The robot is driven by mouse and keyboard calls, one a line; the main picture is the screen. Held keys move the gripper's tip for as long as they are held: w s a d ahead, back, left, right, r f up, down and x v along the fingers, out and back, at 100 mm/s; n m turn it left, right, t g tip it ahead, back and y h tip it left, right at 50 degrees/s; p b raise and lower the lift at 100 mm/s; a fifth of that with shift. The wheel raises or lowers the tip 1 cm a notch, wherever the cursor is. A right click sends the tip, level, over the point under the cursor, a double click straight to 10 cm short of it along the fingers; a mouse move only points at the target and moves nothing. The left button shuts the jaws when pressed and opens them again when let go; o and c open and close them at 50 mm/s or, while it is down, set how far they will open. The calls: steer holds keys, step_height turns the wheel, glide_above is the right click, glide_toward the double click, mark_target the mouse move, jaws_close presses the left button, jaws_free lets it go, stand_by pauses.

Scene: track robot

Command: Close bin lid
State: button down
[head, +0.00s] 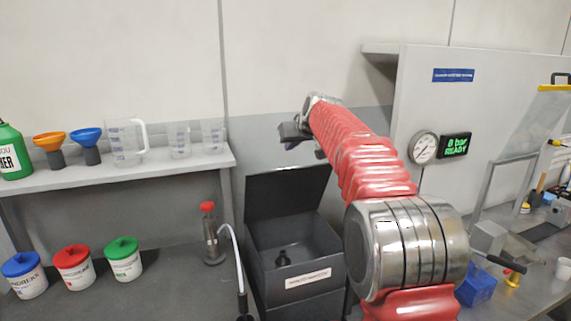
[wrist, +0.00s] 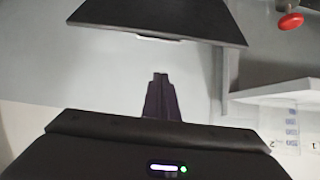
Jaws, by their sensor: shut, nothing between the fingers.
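The dark grey bin (head: 297,262) stands at the middle bottom of the head view, with a white label on its front. Its lid (head: 287,195) is open and tilted up at the back; a small dark object lies inside the bin. My gripper (head: 288,131) is above the lid, at the end of my red arm, and apart from it. In the wrist view my gripper's fingers (wrist: 160,78) are shut and empty, pointing toward the dark lid (wrist: 160,18), with a gap between them.
A shelf (head: 130,170) on the left holds funnels and clear beakers (head: 125,142). A red-topped bottle (head: 211,235) stands left of the bin, near a curved white hose (head: 236,258). Several lidded tubs (head: 73,268) sit at lower left. A gauge (head: 423,147) is on the right wall.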

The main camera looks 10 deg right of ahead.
steer(key=shift+w, duration=0.25)
steer(key=shift+w+f, duration=0.1)
steer(key=shift+w+a+f, duration=0.15)
steer(key=shift+w+f, duration=0.6)
steer(key=shift+f, duration=0.55)
steer(key=shift+w+a+f, duration=0.2)
steer(key=shift+w+f, duration=0.6)
steer(key=shift+f, duration=0.55)
steer(key=shift+w+a+f, duration=0.15)
steer(key=shift+w+f, duration=0.6)
steer(key=shift+f, duration=0.55)
steer(key=shift+s, duration=0.15)
